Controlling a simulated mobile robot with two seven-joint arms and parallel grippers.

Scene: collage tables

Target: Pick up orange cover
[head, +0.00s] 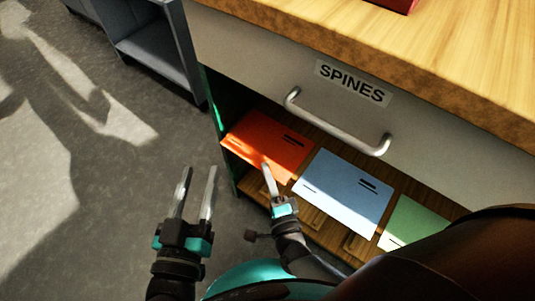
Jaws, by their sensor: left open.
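The orange cover (262,138) lies flat on a wooden shelf below a drawer front, at the shelf's left end. My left gripper (196,183) is open and empty, left of and below the cover in the picture and apart from it. My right gripper (268,172) has its finger tips overlapping the cover's lower edge in the view. I cannot tell whether they touch it, and its fingers line up so that their gap is hidden.
A light blue cover (345,190) and a green cover (408,220) lie to the right on the shelf. The drawer front (240,60), labelled SPINES, with a metal handle (335,128), overhangs the covers. A grey cabinet (160,55) stands at left; the floor between is clear.

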